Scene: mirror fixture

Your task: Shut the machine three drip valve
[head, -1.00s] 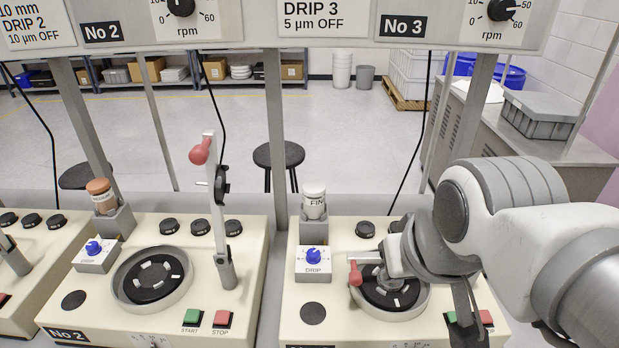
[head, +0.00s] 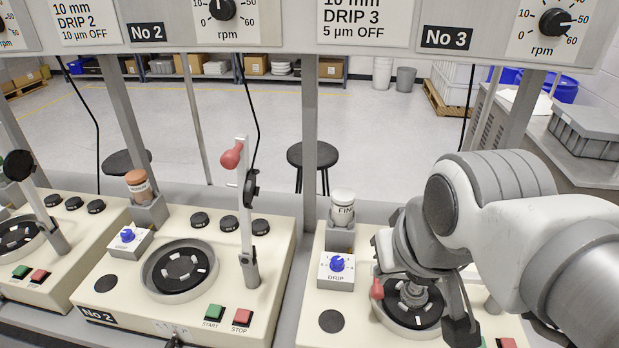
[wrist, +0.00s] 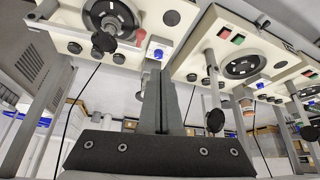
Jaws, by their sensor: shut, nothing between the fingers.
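The machine three drip valve is a blue knob (head: 337,263) on a small white block (head: 336,280) marked DRIP, at the left rear of machine No 3. It also shows as a blue spot in the wrist view (wrist: 158,54). Its pointer is too small to read. My gripper (wrist: 165,66) is shut and empty in the wrist view, with its dark fingers pointing up the picture towards the valve, apart from it as far as I can tell.
Beside the valve stand a white-capped bottle (head: 342,207) and a round lapping plate (head: 415,312) with a red-knobbed lever (head: 377,288). Machine No 2 (head: 278,290) stands to the left with a raised lever (head: 245,205). Uprights and the overhead panel (head: 275,30) bound the space.

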